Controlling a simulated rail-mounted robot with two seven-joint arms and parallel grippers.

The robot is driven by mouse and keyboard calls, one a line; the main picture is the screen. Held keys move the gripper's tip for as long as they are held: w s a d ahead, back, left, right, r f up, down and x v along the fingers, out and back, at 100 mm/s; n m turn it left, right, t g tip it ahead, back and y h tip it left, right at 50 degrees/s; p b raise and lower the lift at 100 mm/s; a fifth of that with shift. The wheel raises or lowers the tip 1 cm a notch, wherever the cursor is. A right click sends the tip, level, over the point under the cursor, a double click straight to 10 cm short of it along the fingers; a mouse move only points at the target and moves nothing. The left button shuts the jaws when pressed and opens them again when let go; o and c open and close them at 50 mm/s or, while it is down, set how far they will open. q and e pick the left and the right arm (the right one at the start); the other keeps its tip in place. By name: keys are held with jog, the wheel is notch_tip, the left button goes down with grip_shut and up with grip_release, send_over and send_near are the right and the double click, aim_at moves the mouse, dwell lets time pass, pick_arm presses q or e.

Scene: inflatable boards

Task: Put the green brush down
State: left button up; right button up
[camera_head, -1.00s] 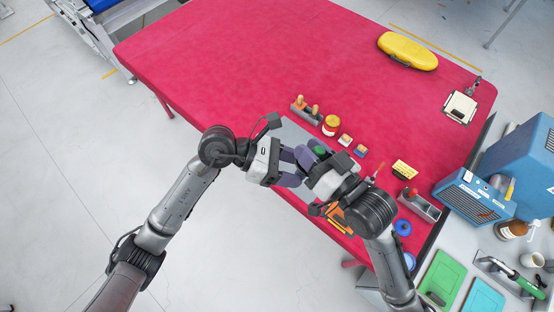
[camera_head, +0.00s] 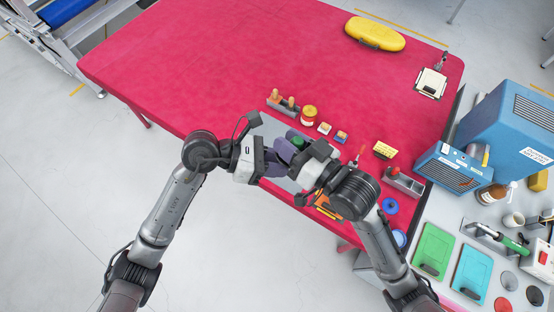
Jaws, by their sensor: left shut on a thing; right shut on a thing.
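My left gripper (camera_head: 275,161) and my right gripper (camera_head: 295,155) meet over the near edge of the red table (camera_head: 230,75), with their purple fingers close together. Both are shut. A small rounded green part (camera_head: 297,141) shows between them; it looks like part of the green brush. The rest of it is hidden by the fingers, so its lie and how each gripper holds it cannot be made out. A grey plate-like surface (camera_head: 270,127) lies under the grippers on the table.
Behind the grippers stand a wooden-knobbed holder (camera_head: 284,107), a jar (camera_head: 309,112) and small blocks (camera_head: 325,128). To the right are a yellow block (camera_head: 383,150), a grey tool (camera_head: 404,184) and a blue ring (camera_head: 390,206). A blue machine (camera_head: 512,120) stands right. The table's far left is clear.

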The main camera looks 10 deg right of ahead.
pick_arm(q)
grip_shut()
pick_arm(e)
jog(key=o, duration=1.1)
jog(key=shift+c, duration=0.2)
jog(key=shift+s, duration=0.15)
